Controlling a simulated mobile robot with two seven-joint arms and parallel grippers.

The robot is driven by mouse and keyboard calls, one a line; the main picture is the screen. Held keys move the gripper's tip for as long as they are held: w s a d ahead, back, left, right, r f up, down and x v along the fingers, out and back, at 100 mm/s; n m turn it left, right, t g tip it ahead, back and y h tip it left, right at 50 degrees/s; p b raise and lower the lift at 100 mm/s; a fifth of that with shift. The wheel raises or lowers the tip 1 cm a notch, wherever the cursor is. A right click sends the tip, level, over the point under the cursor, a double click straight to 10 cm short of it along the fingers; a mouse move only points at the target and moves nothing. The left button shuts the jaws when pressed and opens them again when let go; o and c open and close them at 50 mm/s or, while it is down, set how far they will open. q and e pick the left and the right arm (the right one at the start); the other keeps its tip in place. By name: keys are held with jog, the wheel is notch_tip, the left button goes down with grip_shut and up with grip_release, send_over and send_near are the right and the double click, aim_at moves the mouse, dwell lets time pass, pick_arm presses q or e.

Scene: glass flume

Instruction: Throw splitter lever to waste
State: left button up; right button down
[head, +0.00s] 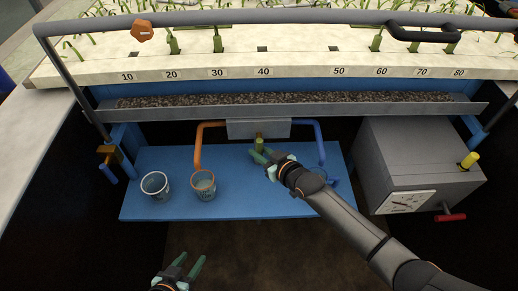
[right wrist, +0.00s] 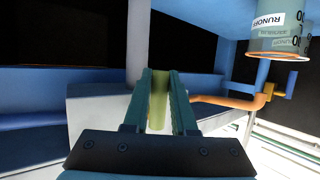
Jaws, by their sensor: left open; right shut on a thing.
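The splitter is a grey box (head: 242,129) under the gravel trough, with an orange pipe (head: 196,143) out of its left side and a blue pipe (head: 320,143) out of its right. Its lever has a yellow-green grip (head: 259,143) at the box's middle front. My right gripper (head: 262,158) is shut on this grip; in the right wrist view the grip (right wrist: 158,100) stands between both fingers. The lever looks about central, though its exact tilt is hard to tell. My left gripper (head: 187,268) is open and empty, low in front of the blue shelf.
A cup labelled RUNOFF (right wrist: 268,40) shows in the right wrist view. A grey cabinet (head: 400,155) with a dial and red handle stands right. The planted flume is above.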

jog(key=c, duration=0.7)
grip_release()
jog(key=shift+c, duration=0.2)
jog(key=p+v, duration=0.2)
jog(key=v, duration=1)
jog(key=shift+s, duration=0.25)
jog(key=shift+s+d, duration=0.1)
jog(key=s+d+f+m+g+h+p, duration=0.1)
jog(key=s+d+f, duration=0.3)
jog(key=s, duration=0.5)
jog(key=s+d+f+m+g+h+p, duration=0.1)
jog(key=s+d+f+m+h, duration=0.2)
jog(key=s, duration=0.6)
notch_tip(320, 180, down, 2)
jog(key=shift+d+f+m+h, duration=0.2)
jog(key=shift+d+m+h, duration=0.2)
jog(key=shift+d+h, duration=0.3)
